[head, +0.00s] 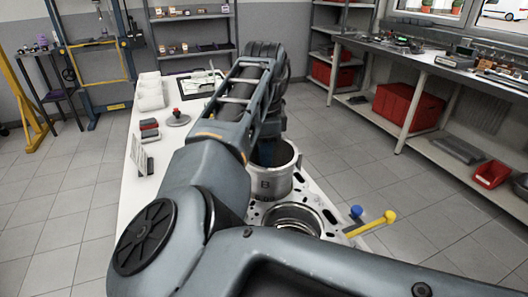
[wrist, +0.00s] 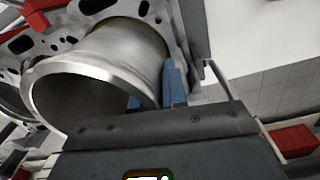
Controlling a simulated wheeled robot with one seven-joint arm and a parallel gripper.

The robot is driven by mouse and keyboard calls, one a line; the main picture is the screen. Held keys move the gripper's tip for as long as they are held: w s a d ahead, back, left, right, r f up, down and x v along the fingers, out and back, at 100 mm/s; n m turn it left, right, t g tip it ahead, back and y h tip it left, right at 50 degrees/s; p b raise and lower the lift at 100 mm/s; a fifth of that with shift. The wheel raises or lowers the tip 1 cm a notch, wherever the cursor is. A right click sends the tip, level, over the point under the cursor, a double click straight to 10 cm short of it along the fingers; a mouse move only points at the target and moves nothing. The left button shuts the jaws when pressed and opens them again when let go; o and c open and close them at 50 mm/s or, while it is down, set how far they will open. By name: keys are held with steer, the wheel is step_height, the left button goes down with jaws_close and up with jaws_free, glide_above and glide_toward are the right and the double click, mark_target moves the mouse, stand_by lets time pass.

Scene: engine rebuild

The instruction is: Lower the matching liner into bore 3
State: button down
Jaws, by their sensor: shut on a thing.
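A grey metal cylinder liner (head: 268,182) marked "B" stands at the engine block (head: 256,209), behind a large round bore (head: 294,219) in the head view. In the wrist view, the liner (wrist: 152,52) fills the upper left with its open rim towards the camera. Its far end is close to the block's deck (wrist: 52,40); I cannot tell how far it sits in a bore. My gripper (wrist: 155,92) is shut on the liner's wall, one blue finger inside the rim and one outside. My arm hides most of the gripper in the head view.
A yellow-ended bar (head: 372,223) and a blue knob (head: 356,211) stick out at the block's right. Open floor lies to the right.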

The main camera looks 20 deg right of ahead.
steer(key=shift+f+b, duration=0.35)
steer(key=shift+f, duration=0.55)
steer(key=c, duration=1.1)
jaws_free()
steer(key=shift+r+b, duration=0.4)
steer(key=shift+r, duration=3.5)
